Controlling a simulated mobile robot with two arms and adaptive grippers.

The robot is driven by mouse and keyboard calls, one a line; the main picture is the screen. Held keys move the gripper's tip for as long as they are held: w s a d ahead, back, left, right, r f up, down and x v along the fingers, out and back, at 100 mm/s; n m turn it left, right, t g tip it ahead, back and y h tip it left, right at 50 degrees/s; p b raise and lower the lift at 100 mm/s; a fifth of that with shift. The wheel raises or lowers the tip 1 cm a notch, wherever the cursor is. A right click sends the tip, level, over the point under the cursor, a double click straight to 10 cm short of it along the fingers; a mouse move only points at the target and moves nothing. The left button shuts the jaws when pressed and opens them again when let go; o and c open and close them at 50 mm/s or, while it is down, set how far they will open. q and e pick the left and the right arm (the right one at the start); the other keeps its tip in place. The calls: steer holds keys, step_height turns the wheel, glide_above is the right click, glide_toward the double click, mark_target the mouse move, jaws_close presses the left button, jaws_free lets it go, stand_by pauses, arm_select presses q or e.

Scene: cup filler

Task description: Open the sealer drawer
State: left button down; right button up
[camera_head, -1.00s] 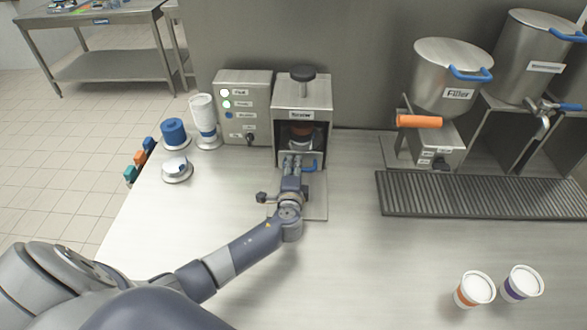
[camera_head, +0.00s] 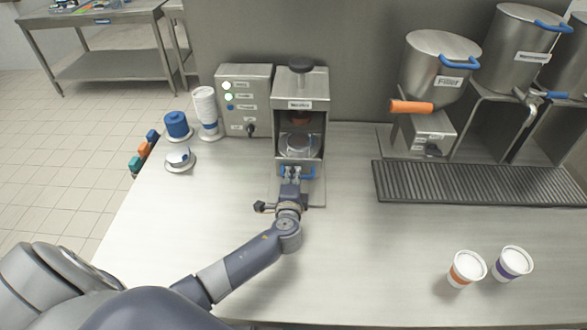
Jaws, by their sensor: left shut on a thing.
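The sealer (camera_head: 300,92) is a metal box with a black knob on top, standing at the back of the counter. Its drawer (camera_head: 298,145), with a round metal holder that looks empty, is slid partway out at the front opening. The blue drawer handle (camera_head: 311,173) is at the drawer's front. My left gripper (camera_head: 291,172) is shut on this handle from the front and covers part of it. An orange part (camera_head: 301,117) shows dimly inside the sealer, above and behind the holder. My right gripper is not in view.
A control box (camera_head: 246,100) stands left of the sealer, with stacked white cups (camera_head: 206,108) and a blue roll (camera_head: 176,123) beyond it. At right are the filler (camera_head: 436,75) and a drip grate (camera_head: 470,183). The front middle is clear.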

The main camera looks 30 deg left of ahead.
arm_select(q)
steer(key=v, duration=0.2)
steer(key=f+v, duration=0.1)
steer(key=v, duration=0.1)
steer(key=shift+s+a, duration=0.15)
steer(key=shift+s, duration=0.1)
steer(key=v, duration=0.2)
steer(key=f+v, duration=0.1)
steer(key=v, duration=0.1)
steer(key=shift+s, duration=0.45)
steer(key=shift+s+d, duration=0.4)
steer(key=shift+s, duration=0.15)
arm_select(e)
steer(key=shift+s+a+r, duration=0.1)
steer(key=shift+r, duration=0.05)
arm_select(q)
steer(key=c, duration=1.7)
jaws_free()
steer(key=shift+r, duration=0.1)
steer(key=shift+o, duration=0.2)
steer(key=shift+a, duration=0.15)
